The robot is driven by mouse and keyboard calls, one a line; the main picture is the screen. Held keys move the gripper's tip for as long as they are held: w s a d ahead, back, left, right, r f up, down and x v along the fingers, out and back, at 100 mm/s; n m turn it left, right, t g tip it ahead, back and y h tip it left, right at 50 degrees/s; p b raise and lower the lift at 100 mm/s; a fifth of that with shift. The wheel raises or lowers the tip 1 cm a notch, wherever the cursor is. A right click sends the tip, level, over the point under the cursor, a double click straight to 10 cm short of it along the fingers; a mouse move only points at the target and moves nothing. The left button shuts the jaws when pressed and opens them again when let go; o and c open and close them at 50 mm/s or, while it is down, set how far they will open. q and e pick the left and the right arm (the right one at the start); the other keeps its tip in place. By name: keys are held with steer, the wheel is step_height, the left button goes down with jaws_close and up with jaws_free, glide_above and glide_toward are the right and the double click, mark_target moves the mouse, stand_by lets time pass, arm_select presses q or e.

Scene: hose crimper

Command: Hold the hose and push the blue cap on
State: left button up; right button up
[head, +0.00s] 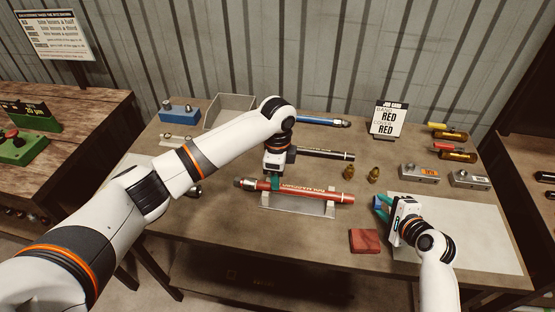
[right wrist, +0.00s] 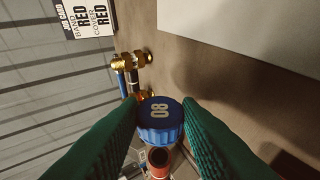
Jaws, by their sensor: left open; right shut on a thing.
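The red hose (head: 315,193) lies level in a metal cradle (head: 300,208) at mid-table. My left gripper (head: 274,183) is over the hose's left part with its green fingers open around or just above it; the exact fit is hidden. My right gripper (head: 381,204) is shut on the blue cap (right wrist: 161,120), to the right of the hose's right end. In the right wrist view the cap sits between the green fingers, marked with a number. The open hose end (right wrist: 159,157) shows just below the cap, with no clear contact.
A red block (head: 364,241) lies in front of the cradle's right end. Brass fittings (head: 375,173) stand behind the right gripper. A black hose (head: 325,154) and a blue hose (head: 320,120) lie behind. A job card (head: 388,119) reads band red, cover red.

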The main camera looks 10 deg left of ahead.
arm_select(q)
steer(key=shift+f, duration=2)
steer(key=shift+c, duration=0.4)
jaws_close()
